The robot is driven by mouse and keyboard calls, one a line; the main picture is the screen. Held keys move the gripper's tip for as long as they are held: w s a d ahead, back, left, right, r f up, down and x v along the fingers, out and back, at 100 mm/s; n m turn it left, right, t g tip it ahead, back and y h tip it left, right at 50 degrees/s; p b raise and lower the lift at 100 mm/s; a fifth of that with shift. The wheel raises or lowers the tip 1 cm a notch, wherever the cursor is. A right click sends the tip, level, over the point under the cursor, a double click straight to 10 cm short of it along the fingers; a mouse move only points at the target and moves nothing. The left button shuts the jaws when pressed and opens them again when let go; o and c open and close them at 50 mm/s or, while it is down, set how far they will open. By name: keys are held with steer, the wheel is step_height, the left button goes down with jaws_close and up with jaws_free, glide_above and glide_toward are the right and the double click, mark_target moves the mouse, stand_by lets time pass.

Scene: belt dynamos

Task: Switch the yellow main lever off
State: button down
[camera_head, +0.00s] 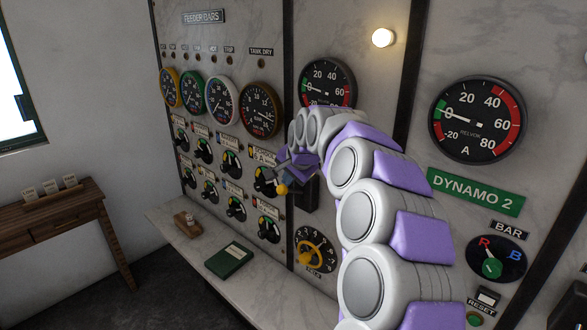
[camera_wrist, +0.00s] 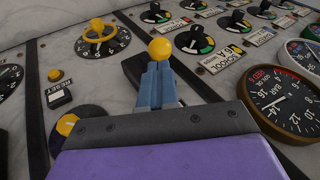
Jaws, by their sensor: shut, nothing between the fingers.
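The yellow ball knob (camera_head: 282,189) of a lever shows right at the tip of my gripper, in front of a dark housing (camera_head: 306,196) on the panel. In the wrist view the knob (camera_wrist: 160,49) sits just beyond my fingertips, and the dark lever base (camera_wrist: 134,68) shows partly behind them. My gripper (camera_head: 281,180) is shut and empty, its blue fingers (camera_wrist: 160,66) together against or very near the knob; I cannot tell whether they touch. My fingers hide the lever's shaft, so its exact tilt is unclear.
A yellow handwheel (camera_head: 310,257) is below the lever. Rotary switches (camera_head: 232,164) and gauges (camera_head: 261,109) crowd the panel to the left; the Dynamo 2 gauge (camera_head: 477,120) is to the right. A marble ledge (camera_head: 190,250) below holds a green book (camera_head: 229,260).

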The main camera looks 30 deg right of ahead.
mark_target(284, 188)
steer(key=x, duration=0.3)
steer(key=shift+f, duration=0.1)
steer(key=shift+a+f, duration=0.1)
stand_by(0.3)
steer(key=s+a+f+n+t+h+b, duration=0.1)
steer(key=f+h+b, duration=0.4)
steer(key=b, duration=1)
step_height(284, 188, down, 3)
steer(key=shift+a+f+n+t+h, duration=0.15)
steer(key=shift+a+n+t+h, duration=0.15)
steer(key=shift+a+n+t, duration=0.7)
steer(key=shift+a+m, duration=0.15)
steer(key=shift+m, duration=0.15)
steer(key=shift+r, duration=0.75)
